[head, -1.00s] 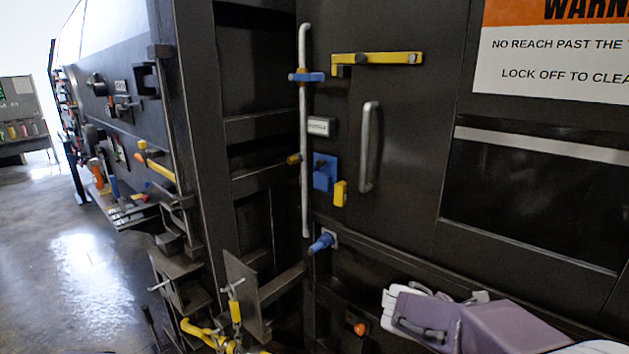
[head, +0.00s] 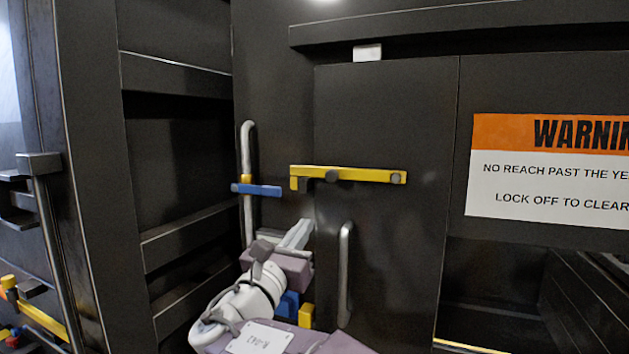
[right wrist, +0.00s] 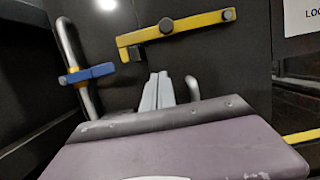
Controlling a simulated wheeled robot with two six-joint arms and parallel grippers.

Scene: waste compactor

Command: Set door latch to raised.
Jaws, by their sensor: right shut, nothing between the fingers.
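The door latch (head: 365,175) is a yellow bar lying about level across the upper left of the dark door. It has a dark knob near its left middle, a round pivot at its right end and a short hook at its left end. It also shows in the right wrist view (right wrist: 190,25). My right gripper (head: 302,228) is shut and empty, below the latch's left end and pointing up toward it. In the right wrist view its pale fingers (right wrist: 158,84) lie together, apart from the bar in the picture. My left gripper is out of view.
A grey vertical rod (head: 247,143) with a blue lever (head: 257,190) stands left of the latch. A grey door handle (head: 345,270) is below it. A blue block (head: 288,305) and yellow block (head: 306,315) are partly behind my right arm. A warning sign (head: 550,200) is at right.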

